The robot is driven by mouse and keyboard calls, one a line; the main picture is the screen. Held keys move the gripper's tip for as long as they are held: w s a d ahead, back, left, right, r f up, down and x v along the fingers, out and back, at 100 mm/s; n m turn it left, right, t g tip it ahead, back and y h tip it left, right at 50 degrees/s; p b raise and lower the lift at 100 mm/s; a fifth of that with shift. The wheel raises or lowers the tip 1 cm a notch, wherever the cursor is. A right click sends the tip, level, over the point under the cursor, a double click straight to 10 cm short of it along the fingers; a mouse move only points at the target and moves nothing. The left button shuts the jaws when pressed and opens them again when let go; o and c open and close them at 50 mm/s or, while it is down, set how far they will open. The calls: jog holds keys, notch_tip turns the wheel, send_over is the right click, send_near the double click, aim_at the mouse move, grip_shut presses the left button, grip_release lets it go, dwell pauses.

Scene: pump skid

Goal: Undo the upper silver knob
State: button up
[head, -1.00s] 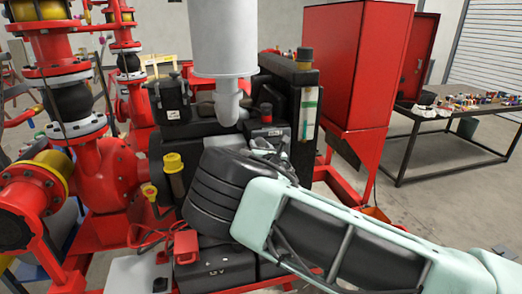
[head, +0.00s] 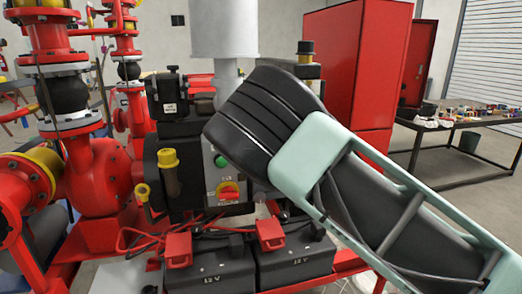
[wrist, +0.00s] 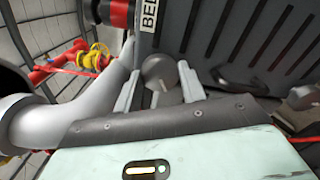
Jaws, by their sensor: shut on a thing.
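In the wrist view a round grey-silver knob (wrist: 158,69) sits between the two pale fingers of my gripper (wrist: 160,88), in front of a dark slatted guard (wrist: 245,40). The fingers are on either side of the knob and shut on it. Whether this is the upper knob cannot be told, as no second knob shows clearly. In the head view my arm's dark wrist covers my gripper and the knob.
A thick grey pipe (wrist: 60,112) runs close left of the fingers, with a red and black cylinder (wrist: 119,12) above. In the head view, a control box with a green button (head: 221,161), two batteries (head: 208,274) and a red cabinet (head: 345,60) surround my arm.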

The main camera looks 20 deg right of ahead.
jog(key=m+b, duration=1.9)
jog(key=m, duration=0.3)
jog(key=shift+d, duration=0.1)
jog(key=shift+m, duration=0.4)
jog(key=o, duration=1)
jog(key=shift+c, duration=0.2)
jog(key=s+b, duration=0.1)
jog(key=s, duration=1.6)
jog(key=shift+s, duration=0.2)
